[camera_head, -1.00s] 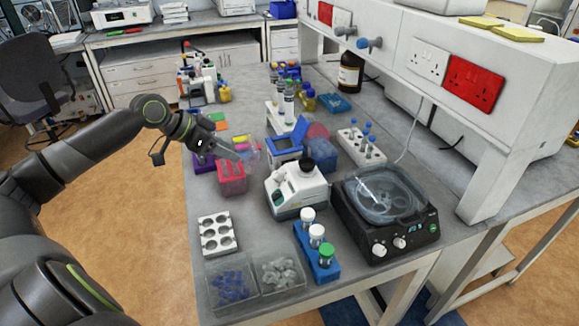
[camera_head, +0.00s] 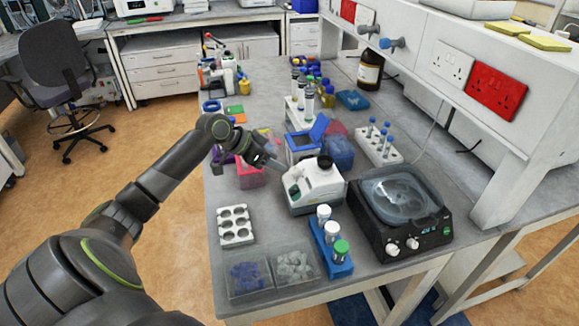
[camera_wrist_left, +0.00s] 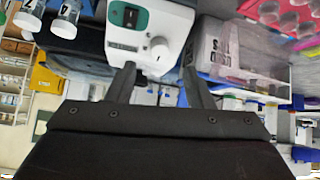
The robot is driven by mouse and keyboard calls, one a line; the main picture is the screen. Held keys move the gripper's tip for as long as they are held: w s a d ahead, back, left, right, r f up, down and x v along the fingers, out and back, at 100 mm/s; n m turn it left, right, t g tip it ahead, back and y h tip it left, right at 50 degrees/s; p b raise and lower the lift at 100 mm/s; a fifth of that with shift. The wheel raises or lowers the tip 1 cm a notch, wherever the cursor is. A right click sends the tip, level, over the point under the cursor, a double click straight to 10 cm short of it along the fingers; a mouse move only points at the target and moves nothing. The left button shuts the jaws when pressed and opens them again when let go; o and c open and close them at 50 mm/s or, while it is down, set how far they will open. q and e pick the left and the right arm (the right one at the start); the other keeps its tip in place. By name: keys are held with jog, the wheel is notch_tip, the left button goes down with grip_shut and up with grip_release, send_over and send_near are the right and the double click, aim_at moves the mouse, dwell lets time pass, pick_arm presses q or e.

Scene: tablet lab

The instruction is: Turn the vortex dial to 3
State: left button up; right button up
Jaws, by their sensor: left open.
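The white vortex mixer (camera_head: 318,187) stands on the bench with its black cup on top. In the left wrist view the mixer (camera_wrist_left: 172,22) shows its front with a teal-edged dark switch (camera_wrist_left: 131,16) and a white round dial (camera_wrist_left: 160,48). The dial's setting cannot be read. My left gripper (camera_head: 278,165) is at the mixer's left side in the head view. In the wrist view its two fingers (camera_wrist_left: 160,75) are apart with nothing between them, and the dial lies just beyond the gap. My right gripper is not in view.
A pink rack (camera_head: 250,176) stands close to my left gripper. A blue rack of capped tubes (camera_head: 337,262) is in front of the mixer, and a black shaker (camera_head: 403,240) is to its right. A white holed rack (camera_head: 235,225) and clear bins (camera_head: 248,287) lie nearer the front edge.

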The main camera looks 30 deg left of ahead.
aim_at(292, 170)
pick_arm(q)
jog(key=p+x, duration=0.1)
jog(key=x, duration=0.4)
jog(key=shift+d, duration=0.1)
jog(key=shift+x, duration=0.85)
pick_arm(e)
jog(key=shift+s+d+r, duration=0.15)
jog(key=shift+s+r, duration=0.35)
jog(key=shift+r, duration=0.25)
